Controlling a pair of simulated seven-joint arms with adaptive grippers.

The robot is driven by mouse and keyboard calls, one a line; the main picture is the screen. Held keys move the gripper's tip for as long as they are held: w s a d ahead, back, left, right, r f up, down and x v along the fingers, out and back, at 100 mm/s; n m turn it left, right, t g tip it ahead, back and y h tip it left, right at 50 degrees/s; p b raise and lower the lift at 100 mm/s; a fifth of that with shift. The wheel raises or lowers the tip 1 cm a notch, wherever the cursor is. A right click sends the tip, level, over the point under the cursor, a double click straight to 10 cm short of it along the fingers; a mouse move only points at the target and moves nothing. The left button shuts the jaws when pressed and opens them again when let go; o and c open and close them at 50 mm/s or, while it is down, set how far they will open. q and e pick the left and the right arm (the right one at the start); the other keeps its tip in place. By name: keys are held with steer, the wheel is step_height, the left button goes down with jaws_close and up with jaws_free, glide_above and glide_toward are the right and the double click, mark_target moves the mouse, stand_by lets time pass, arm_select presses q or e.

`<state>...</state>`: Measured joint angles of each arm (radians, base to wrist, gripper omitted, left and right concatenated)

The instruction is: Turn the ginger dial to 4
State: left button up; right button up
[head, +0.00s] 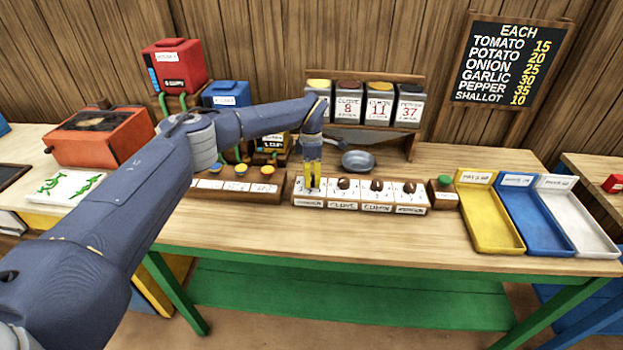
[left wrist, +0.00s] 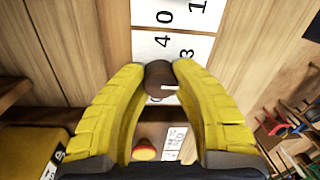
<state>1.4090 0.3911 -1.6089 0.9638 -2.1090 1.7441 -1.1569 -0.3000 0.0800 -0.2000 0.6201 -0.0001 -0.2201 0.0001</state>
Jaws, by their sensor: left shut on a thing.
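The ginger dial is the leftmost of a row of brown knobs on a white-faced dial board (head: 372,208); its small front label is hard to read in the head view. My left gripper (head: 313,183) points down onto it. In the left wrist view the yellow fingers (left wrist: 160,72) are closed around the round brown knob (left wrist: 157,82). A short white mark on the knob points to the right in that view. My right gripper is not in view.
The clove (head: 343,185), cumin (head: 376,187) and pepper (head: 408,188) knobs stand close on the right. Behind are spice canisters (head: 379,104) on a shelf and a grey pan (head: 358,161). A green button (head: 444,181) and yellow tray (head: 488,216) lie further right.

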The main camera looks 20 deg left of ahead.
arm_select(q)
jaws_close()
steer(key=shift+n, duration=0.5)
steer(key=n, duration=0.2)
steer(key=shift+n, duration=0.4)
steer(key=n, duration=0.5)
steer(key=shift+t, duration=0.4)
steer(key=n, duration=0.5)
steer(key=shift+a+h, duration=0.1)
steer(key=shift+h, duration=0.2)
steer(key=shift+n+t, duration=0.3)
steer(key=shift+n, duration=1.6)
steer(key=shift+a+n, duration=0.1)
steer(key=shift+n, duration=0.2)
steer(key=o, duration=1.1)
jaws_free()
